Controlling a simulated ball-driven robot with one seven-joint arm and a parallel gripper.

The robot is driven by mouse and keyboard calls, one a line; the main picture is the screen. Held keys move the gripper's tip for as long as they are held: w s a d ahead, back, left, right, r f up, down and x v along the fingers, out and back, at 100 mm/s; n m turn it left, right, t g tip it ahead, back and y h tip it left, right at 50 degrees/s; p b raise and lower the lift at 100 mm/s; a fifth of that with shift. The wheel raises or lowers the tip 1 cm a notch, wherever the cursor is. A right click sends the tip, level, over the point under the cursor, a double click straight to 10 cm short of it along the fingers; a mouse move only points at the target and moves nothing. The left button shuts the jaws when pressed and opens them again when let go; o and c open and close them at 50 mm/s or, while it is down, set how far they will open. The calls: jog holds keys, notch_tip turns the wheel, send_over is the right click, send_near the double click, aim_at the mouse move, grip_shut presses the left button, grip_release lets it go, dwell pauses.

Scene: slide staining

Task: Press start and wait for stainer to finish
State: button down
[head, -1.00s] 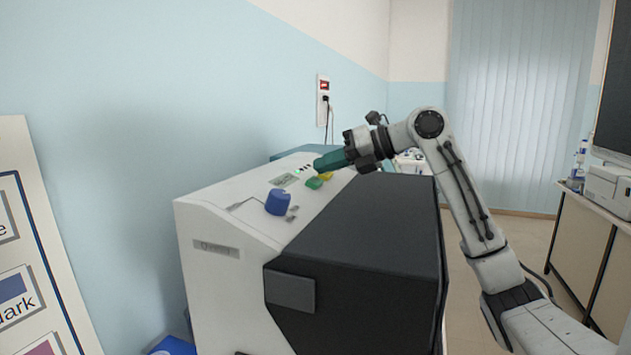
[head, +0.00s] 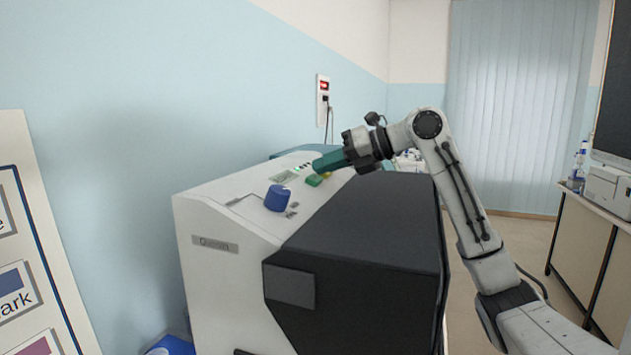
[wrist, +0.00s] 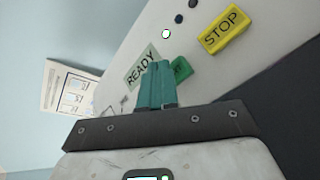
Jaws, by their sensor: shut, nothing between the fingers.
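The stainer (head: 225,222) is a large white machine with a dark cover, against the wall. Its sloped panel has a green button (head: 314,180) and a yellow button behind it, mostly hidden in the head view. In the wrist view the yellow button (wrist: 223,29) reads STOP and the display (wrist: 139,68) reads READY. The green button (wrist: 183,69) is partly hidden by my fingers there. My gripper (head: 316,164), with teal fingers, is shut and empty just above the panel near the green button. It also shows in the wrist view (wrist: 155,66). I cannot tell whether it touches the button.
A lit indicator (wrist: 166,34) shows beyond my fingertips. A wall socket (head: 323,100) is behind the stainer. A bench (head: 590,240) stands at the right with open floor before it.

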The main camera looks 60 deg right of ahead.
jog(key=shift+w+a+f+b, duration=0.15)
jog(key=shift+f+b, duration=0.65)
dwell(1.2)
jog(key=shift+r, duration=0.1)
jog(key=shift+a+r, duration=0.15)
jog(key=shift+r, duration=0.4)
jog(key=shift+s+r+p, duration=0.25)
jog(key=shift+r+p, duration=0.35)
jog(key=shift+r, duration=0.5)
jog(key=shift+s+r+p, duration=0.2)
jog(key=shift+r+p, duration=0.4)
jog(key=shift+r, duration=0.55)
jog(key=shift+s, duration=0.2)
